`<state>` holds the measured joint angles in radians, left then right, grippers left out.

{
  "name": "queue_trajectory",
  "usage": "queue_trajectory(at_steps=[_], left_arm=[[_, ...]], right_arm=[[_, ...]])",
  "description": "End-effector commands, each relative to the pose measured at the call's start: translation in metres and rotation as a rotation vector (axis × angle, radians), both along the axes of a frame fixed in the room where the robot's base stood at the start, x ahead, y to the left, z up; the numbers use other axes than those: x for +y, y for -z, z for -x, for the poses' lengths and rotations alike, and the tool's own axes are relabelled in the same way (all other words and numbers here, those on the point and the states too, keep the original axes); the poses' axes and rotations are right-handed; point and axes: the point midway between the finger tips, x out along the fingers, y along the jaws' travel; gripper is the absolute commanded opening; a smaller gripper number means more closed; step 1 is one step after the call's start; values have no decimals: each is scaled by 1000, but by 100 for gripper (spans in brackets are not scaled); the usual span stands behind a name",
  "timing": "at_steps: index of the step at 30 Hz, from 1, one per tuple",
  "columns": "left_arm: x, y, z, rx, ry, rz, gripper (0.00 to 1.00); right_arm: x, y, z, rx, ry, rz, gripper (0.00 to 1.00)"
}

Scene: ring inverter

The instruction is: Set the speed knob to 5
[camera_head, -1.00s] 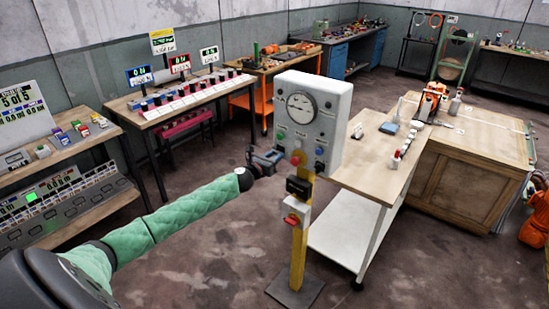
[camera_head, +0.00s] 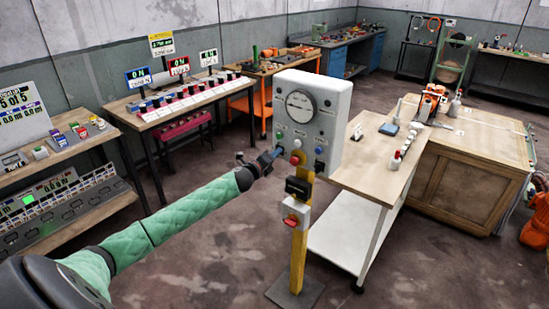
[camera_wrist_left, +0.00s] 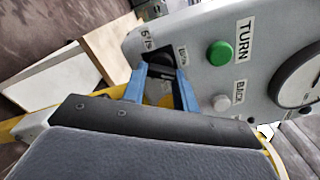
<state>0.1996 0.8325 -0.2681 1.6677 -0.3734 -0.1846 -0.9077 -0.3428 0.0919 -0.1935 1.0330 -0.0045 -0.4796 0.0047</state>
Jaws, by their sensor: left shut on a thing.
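The grey-white control box (camera_head: 325,105) with a round dial (camera_head: 301,106) stands on a yellow post. In the left wrist view, a dark knob (camera_wrist_left: 162,58) sits at the box's corner, with small labels beside it, one seeming to show a 5. My left gripper (camera_head: 277,154) is at the lower left of the box face. Its blue fingers (camera_wrist_left: 162,78) are shut on the knob, one on each side. The knob's pointer and exact setting cannot be read. In the head view the gripper hides the knob. My right gripper is not in view.
A green button (camera_wrist_left: 220,53) marked TURN and a white button (camera_wrist_left: 221,103) marked BACK are beside the fingers. A red button (camera_head: 295,159) and a red-switch box (camera_head: 295,211) are lower on the stand. A wooden-topped table (camera_head: 372,175) stands close on the right.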

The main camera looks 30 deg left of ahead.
Motion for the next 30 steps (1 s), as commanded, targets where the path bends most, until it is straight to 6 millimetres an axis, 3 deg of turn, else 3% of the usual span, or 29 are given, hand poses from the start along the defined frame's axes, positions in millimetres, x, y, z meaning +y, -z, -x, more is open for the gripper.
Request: queue_trajectory(at_steps=[30], left_arm=[[1,-4,0,75,-2,961,6]], right_arm=[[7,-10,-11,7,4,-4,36]])
